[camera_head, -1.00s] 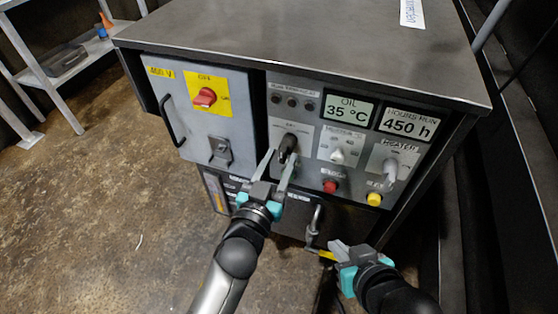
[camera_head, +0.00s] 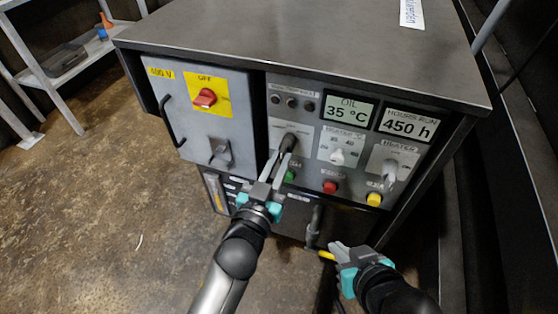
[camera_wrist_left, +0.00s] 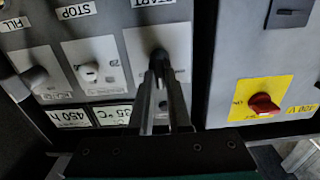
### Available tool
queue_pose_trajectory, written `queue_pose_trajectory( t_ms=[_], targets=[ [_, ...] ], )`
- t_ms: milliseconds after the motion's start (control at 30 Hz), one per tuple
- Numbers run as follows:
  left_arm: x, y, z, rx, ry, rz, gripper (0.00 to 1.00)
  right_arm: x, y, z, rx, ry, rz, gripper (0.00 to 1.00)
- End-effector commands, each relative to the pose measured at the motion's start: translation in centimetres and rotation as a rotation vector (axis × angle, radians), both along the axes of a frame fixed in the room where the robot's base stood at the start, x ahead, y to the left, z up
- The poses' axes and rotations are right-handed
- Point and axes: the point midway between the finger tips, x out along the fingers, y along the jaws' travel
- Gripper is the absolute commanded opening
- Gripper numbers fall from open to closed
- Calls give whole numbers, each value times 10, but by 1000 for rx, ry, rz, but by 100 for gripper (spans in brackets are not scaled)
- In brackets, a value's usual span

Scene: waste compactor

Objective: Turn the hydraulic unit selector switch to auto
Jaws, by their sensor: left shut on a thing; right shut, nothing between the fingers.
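The black selector switch (camera_head: 288,142) is on the grey front panel of the hydraulic unit, below a row of small dark lamps. Its handle leans a little from upper right to lower left in the head view. My left gripper (camera_head: 279,160) is shut on its handle from below. In the left wrist view, which is upside down, the fingertips (camera_wrist_left: 160,68) close on the dark switch (camera_wrist_left: 158,54) and hide part of it. The position label is too blurred to read. My right gripper (camera_head: 337,248) is shut and empty, low in front of the cabinet.
To the right on the panel are a white knob (camera_head: 338,156) and a grey heater switch (camera_head: 390,170). Green, red (camera_head: 330,187) and yellow (camera_head: 374,199) buttons sit below. A red switch (camera_head: 205,97) on yellow is on the left door. A pipe handle (camera_head: 314,226) stands near my right gripper.

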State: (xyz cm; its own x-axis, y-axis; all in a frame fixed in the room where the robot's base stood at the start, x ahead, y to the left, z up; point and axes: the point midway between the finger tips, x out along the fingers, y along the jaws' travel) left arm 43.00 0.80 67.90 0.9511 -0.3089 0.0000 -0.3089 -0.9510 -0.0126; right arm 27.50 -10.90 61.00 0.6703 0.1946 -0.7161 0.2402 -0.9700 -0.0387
Motion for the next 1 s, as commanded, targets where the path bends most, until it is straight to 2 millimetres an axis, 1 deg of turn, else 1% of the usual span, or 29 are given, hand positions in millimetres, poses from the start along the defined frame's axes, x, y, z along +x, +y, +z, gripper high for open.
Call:
queue_pose_trajectory(
  t_ms=[267, 700, 1000],
  targets=[
    [0, -1, 1, 113, -36, 1, 0, -9, -14, 4, -45, 91, -17, 0],
    [-1, -2, 0, 461, -149, 1, 0, -40, -45, 13, -136, 316, -68, 0],
    [-1, -3, -1, 648, -209, 0, 0, -40, -46, 2, -141, 339, -68, 0]
  ],
)
